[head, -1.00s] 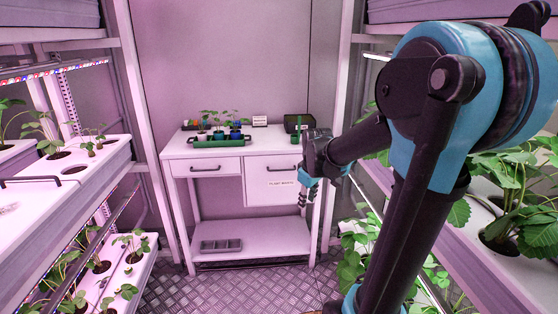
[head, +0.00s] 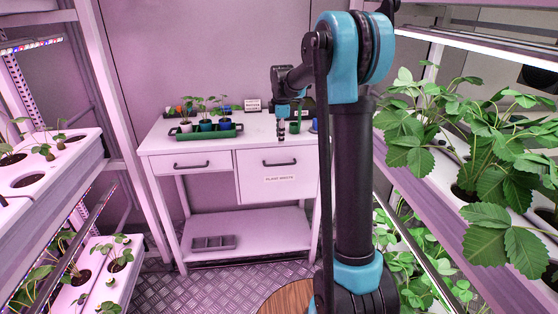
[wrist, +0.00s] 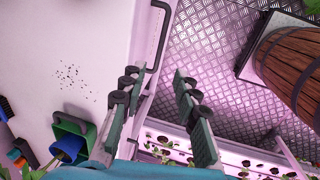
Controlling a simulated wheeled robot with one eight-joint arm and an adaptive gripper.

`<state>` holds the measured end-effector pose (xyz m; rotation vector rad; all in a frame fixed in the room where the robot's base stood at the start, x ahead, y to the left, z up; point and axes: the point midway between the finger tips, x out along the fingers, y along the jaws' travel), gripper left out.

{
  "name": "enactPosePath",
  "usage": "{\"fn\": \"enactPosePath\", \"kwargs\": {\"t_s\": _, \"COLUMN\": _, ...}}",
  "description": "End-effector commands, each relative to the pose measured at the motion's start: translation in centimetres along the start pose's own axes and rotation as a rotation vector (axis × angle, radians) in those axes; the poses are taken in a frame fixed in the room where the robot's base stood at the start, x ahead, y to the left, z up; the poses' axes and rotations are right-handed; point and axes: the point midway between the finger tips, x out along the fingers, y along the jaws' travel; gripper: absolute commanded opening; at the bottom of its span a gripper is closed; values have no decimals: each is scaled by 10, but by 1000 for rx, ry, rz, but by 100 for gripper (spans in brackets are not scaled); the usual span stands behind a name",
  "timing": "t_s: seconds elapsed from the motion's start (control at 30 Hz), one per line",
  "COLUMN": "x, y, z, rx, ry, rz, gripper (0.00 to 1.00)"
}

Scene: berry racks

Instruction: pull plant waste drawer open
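The plant waste drawer (head: 258,187) is the large white front on the right of the workbench, with a label (head: 279,179) and a black bar handle (head: 280,163). It looks shut in the head view. My gripper (head: 281,137) points down in front of the bench, just above the handle in the picture. In the wrist view my gripper (wrist: 158,95) has its two fingers well apart with nothing between them. A black bar handle (wrist: 158,38) shows beyond the fingertips, along the bench's front edge, not touched. No label shows there.
A smaller drawer (head: 190,163) sits to the left. A green tray (head: 205,132) of seedlings stands on the bench top. A wooden barrel (wrist: 290,60) stands on the floor before the bench.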

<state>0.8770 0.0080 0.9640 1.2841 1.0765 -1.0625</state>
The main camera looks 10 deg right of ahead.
Motion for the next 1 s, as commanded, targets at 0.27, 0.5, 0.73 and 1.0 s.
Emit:
{"fn": "enactPosePath", "kwargs": {"t_s": 0.27, "x": 57, "y": 0, "z": 0, "rx": 1, "ry": 0, "rz": 0, "gripper": 31}}
{"fn": "enactPosePath", "kwargs": {"t_s": 0.5, "x": 102, "y": 0, "z": 0, "rx": 2, "ry": 0, "rz": 0, "gripper": 31}}
{"fn": "enactPosePath", "kwargs": {"t_s": 0.73, "x": 131, "y": 0, "z": 0, "rx": 2, "ry": 0, "rz": 0, "gripper": 31}}
{"fn": "enactPosePath", "kwargs": {"t_s": 1.0, "x": 139, "y": 0, "z": 0, "rx": 2, "ry": 0, "rz": 0, "gripper": 31}}
